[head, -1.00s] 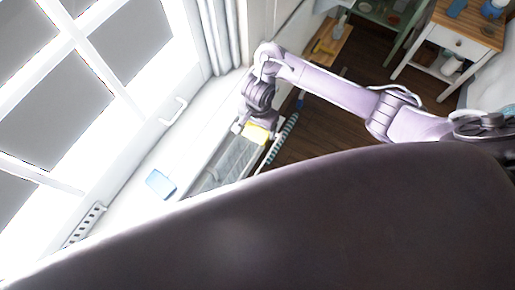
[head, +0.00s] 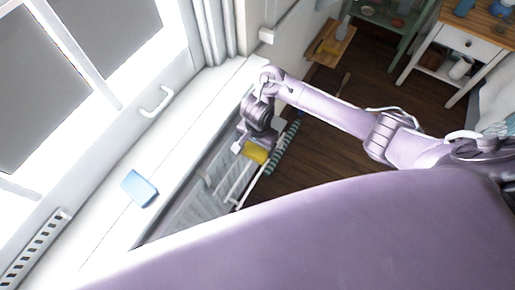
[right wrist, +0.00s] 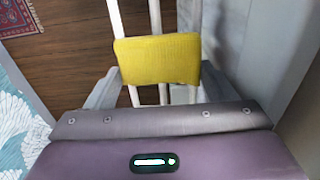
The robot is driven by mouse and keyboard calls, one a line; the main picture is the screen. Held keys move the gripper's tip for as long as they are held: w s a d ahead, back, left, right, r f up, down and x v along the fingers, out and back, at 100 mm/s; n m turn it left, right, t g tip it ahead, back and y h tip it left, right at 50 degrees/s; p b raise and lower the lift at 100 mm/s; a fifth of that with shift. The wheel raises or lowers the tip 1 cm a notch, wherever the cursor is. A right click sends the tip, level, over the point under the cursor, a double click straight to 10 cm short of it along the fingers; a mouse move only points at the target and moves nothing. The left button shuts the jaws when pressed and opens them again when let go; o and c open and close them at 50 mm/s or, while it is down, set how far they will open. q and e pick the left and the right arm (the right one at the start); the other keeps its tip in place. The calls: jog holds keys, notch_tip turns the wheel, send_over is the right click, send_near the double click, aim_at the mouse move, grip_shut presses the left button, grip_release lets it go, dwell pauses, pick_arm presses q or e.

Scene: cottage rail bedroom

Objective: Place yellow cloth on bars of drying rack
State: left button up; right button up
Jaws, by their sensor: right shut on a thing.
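The yellow cloth (right wrist: 158,59) is between the fingers of my right gripper (right wrist: 158,82) in the right wrist view, spread flat across them. White bars of the drying rack (right wrist: 155,18) run behind and beneath the cloth. I cannot tell whether the cloth touches the bars. My left gripper is not in view.
A light blue object (head: 139,188) lies on the white windowsill (head: 175,135). A white table with a wooden top (head: 470,35) stands at the upper right. The dark wood floor (head: 345,95) between is mostly clear.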

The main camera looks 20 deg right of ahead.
aim_at(258, 147)
jog(key=shift+f, duration=0.1)
jog(key=o, duration=0.8)
jog(key=shift+c, duration=0.2)
jog(key=shift+r+p, duration=0.45)
jog(key=shift+r, duration=0.05)
notch_tip(258, 147, up, 11)
jog(key=p, duration=1.1)
jog(key=shift+r, duration=0.15)
